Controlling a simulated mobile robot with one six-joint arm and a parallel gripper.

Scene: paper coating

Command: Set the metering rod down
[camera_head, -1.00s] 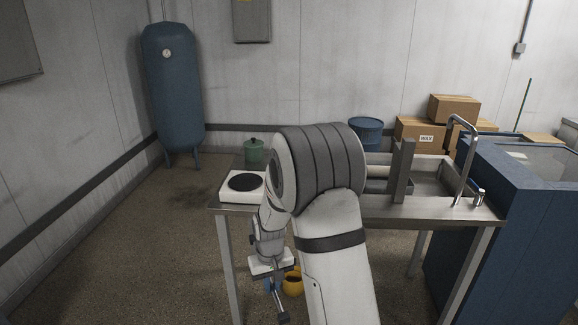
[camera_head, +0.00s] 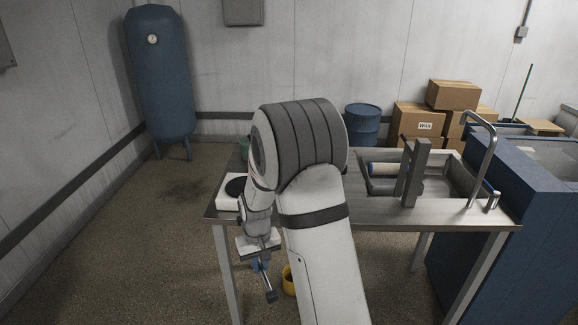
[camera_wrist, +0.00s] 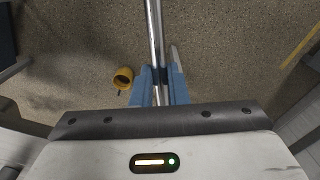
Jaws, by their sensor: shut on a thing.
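My gripper (camera_head: 260,264) hangs low in front of the metal table's (camera_head: 376,213) front edge, left of the middle. Its blue fingers are shut on the metering rod, a thin shiny metal rod. In the wrist view the rod (camera_wrist: 153,32) runs up from between the fingers (camera_wrist: 159,86) to the top edge. In the head view only a short stretch of the rod (camera_head: 267,283) shows below the fingers. The rod is in the air over the floor, and my arm hides part of the table.
A white hotplate (camera_head: 229,198) is at the table's left end, with a green pot (camera_head: 244,142) partly hidden behind. A yellow container (camera_head: 288,279) is low near the rod. A blue cabinet (camera_head: 520,235) stands right.

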